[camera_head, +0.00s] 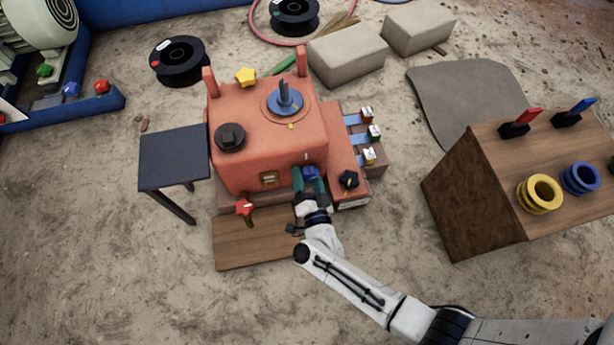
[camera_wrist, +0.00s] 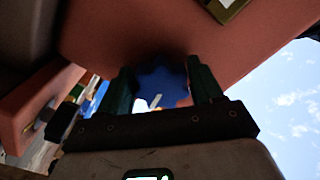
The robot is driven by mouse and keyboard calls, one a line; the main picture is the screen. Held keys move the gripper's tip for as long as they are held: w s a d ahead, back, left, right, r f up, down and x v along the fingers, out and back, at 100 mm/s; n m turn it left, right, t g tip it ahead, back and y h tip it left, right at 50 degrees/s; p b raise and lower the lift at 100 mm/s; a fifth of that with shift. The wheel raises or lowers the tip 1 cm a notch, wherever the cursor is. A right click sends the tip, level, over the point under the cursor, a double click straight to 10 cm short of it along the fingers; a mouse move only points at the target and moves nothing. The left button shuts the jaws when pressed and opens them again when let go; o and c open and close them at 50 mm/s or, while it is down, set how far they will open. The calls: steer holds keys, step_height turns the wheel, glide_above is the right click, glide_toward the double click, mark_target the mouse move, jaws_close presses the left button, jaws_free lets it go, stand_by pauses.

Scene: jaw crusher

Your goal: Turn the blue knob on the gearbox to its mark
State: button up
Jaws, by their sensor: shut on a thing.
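The gearbox (camera_head: 245,150) is a red-orange box in the middle of the head view. The blue knob (camera_head: 311,173) sits low on its front face. My gripper (camera_head: 309,181) has its two green fingers on either side of the knob, shut on it. In the wrist view my gripper (camera_wrist: 160,88) shows its dark fingers around the blue knob (camera_wrist: 160,80), with a small pale line on the knob.
A red star knob (camera_head: 244,207) and a black knob (camera_head: 348,179) flank the gripper. A blue dial with a handle (camera_head: 284,100) is on top. Levers stand at the right side. A small dark table (camera_head: 172,155) is at left, and a wooden console (camera_head: 470,190) at right.

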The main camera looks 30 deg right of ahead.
steer(key=n+p, duration=0.1)
steer(key=n, duration=0.2)
steer(key=shift+d+p, duration=0.15)
steer(key=shift+p, duration=0.25)
steer(key=n+p, duration=0.1)
steer(key=n, duration=0.3)
steer(key=shift+s+d+n+p, duration=0.1)
steer(key=shift+n+p, duration=0.2)
steer(key=shift+n, duration=0.1)
steer(key=n+p, duration=0.1)
steer(key=n, duration=0.2)
steer(key=shift+d+f, duration=0.1)
steer(key=shift+s+d+n+p, duration=0.15)
steer(key=shift+n+p, duration=0.15)
steer(key=shift+n, duration=1.9)
steer(key=o, duration=1)
steer(key=shift+c, duration=0.2)
